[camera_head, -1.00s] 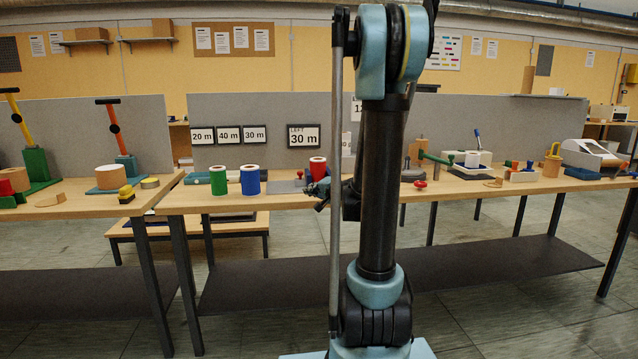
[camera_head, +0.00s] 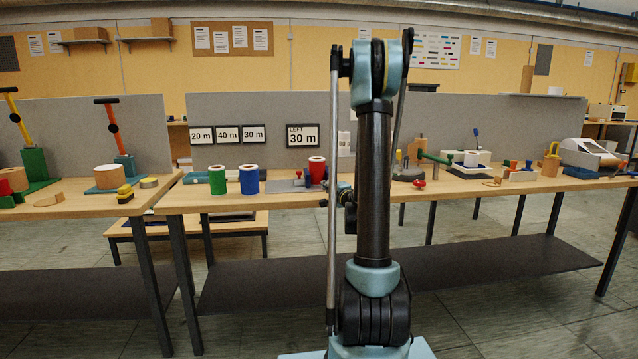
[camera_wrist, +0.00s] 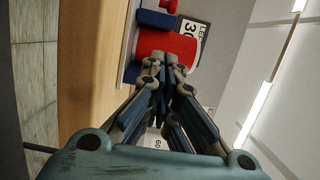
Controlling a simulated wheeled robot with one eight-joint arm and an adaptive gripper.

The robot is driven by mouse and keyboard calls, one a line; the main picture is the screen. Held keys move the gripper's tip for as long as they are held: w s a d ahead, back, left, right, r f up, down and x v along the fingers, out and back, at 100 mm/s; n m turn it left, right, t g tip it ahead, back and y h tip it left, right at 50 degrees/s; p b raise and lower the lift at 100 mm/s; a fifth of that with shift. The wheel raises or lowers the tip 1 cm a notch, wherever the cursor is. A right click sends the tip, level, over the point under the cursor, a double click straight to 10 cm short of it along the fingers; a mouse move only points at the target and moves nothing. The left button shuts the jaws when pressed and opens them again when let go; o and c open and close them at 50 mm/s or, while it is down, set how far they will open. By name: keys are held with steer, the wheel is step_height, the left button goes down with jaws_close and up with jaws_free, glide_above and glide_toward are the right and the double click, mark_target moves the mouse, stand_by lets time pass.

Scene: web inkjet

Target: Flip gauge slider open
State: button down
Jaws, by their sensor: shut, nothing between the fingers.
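A grey plate (camera_head: 285,186) with a small red knob (camera_head: 299,174) lies on the bench below the "LEFT 30 m" sign (camera_head: 303,135). A red roll (camera_head: 317,170) with a pale top stands at its right end. I cannot make out the gauge slider or its position. My gripper (camera_wrist: 172,68) is shut and empty in the wrist view, pointing toward the red roll (camera_wrist: 165,43); contact cannot be told.
A green roll (camera_head: 217,181) and a blue roll (camera_head: 249,181) stand left of the plate. A grey panel (camera_head: 250,109) rises behind the bench. A red knob (camera_head: 419,184) and a green-handled tool (camera_head: 436,158) are to the right of my arm.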

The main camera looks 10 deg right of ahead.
mark_target(316, 176)
steer(key=x, duration=1)
steer(key=shift+d, duration=0.1)
